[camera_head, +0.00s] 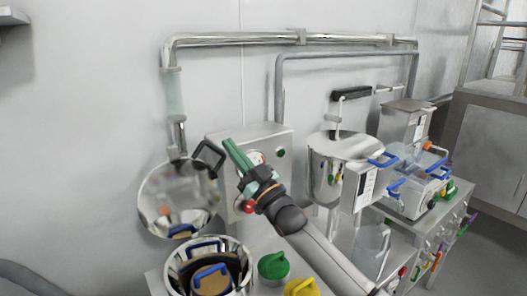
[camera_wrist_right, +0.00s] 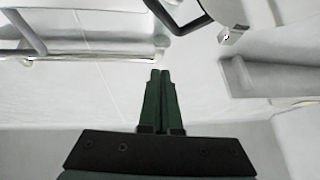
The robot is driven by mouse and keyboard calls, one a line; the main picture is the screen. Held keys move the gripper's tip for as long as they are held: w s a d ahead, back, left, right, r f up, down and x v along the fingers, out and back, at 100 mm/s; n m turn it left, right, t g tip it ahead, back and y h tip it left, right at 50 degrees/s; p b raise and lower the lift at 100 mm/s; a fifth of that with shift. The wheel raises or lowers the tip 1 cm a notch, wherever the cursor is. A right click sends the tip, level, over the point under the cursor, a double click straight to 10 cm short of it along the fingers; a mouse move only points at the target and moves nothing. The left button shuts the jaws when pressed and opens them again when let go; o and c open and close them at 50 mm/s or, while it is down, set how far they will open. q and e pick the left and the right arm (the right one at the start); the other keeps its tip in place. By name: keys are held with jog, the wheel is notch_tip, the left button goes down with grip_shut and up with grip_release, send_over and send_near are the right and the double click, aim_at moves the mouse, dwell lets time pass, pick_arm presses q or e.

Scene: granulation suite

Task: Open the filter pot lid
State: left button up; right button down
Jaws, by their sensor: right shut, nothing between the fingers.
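The filter pot (camera_head: 172,270), a shiny metal pot, stands at the lower left in the head view. Its round, mirror-like lid (camera_head: 178,200) stands raised and steeply tilted behind the pot, so the mouth is uncovered. Blue-handled pieces (camera_head: 211,279) show inside. A black loop handle (camera_head: 209,158) is at the lid's upper right. My right gripper (camera_head: 230,149) is shut and empty, its green fingers close to the right of this handle. In the right wrist view, the shut fingers (camera_wrist_right: 161,75) point toward a dark loop (camera_wrist_right: 180,18), with a visible gap. My left gripper is not in view.
A grey box (camera_head: 284,140) with buttons is behind my right arm. A green knob (camera_head: 273,266) and a yellow one (camera_head: 301,287) are right of the pot. A large steel vessel (camera_head: 325,158) and clear bin (camera_head: 412,200) stand farther right. Pipes run along the wall.

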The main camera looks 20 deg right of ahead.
jog(key=s+d+r, duration=0.2)
jog(key=s+d, duration=0.2)
jog(key=s, duration=0.3)
jog(key=s+d+f+m+g+h, duration=0.15)
jog(key=s+f+g+h, duration=0.35)
jog(key=f, duration=0.9)
jog(key=s+f+m+g+h, duration=0.25)
jog(key=s+f, duration=0.35)
jog(key=f, duration=0.8)
jog(key=s+d+f+g+h, duration=0.25)
jog(key=s+f+g, duration=0.3)
jog(key=s, duration=0.75)
jog(key=s+d+f+g+h, duration=0.25)
jog(key=s+f+g, duration=0.35)
jog(key=s, duration=0.7)
jog(key=w+a+f+t+y, duration=0.1)
jog(key=w+a+f+t, duration=0.1)
jog(key=f, duration=0.4)
jog(key=w+a+f+t+y, duration=0.1)
jog(key=w+f+t+y, duration=0.1)
jog(key=f+t, duration=0.3)
jog(key=shift+w+a+f+m+b, duration=0.4)
jog(key=shift+w, duration=0.3)
